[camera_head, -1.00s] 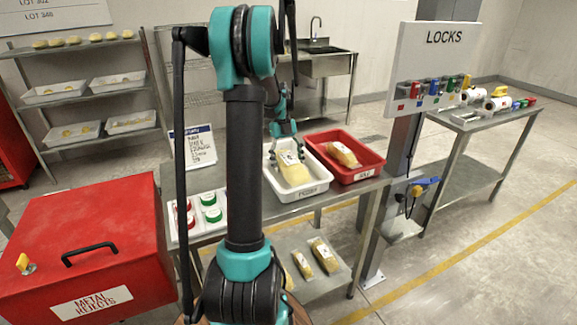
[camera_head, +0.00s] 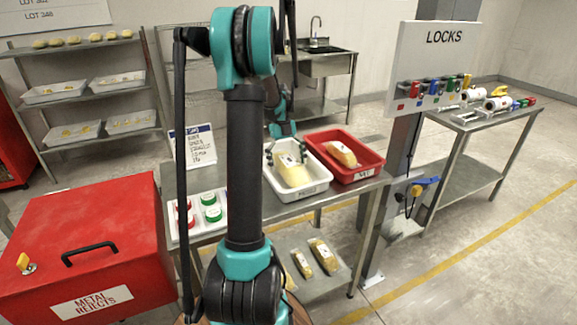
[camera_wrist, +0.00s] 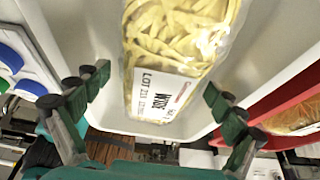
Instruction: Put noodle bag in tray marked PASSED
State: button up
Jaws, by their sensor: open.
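The noodle bag (camera_head: 294,175), clear with pale yellow noodles and a white label, lies in the white tray (camera_head: 317,189) on the steel table. The lettering on the tray's front tag is too small to read surely. My gripper (camera_head: 285,151) is open just over the bag's far end. In the wrist view, the bag (camera_wrist: 180,35) shows its printed label between the spread fingers of my gripper (camera_wrist: 158,98), with visible gaps at both sides. The bag's near end is cut off in that view.
A red tray (camera_head: 375,163) with another bag stands close to the right of the white tray. A holder (camera_head: 222,222) with red and green round items is at the left. A sign (camera_head: 200,150) stands behind it. More bags lie on the lower shelf.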

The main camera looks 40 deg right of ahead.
jog(key=v, duration=1.1)
jog(key=shift+w+r, duration=0.1)
jog(key=shift+r, duration=0.3)
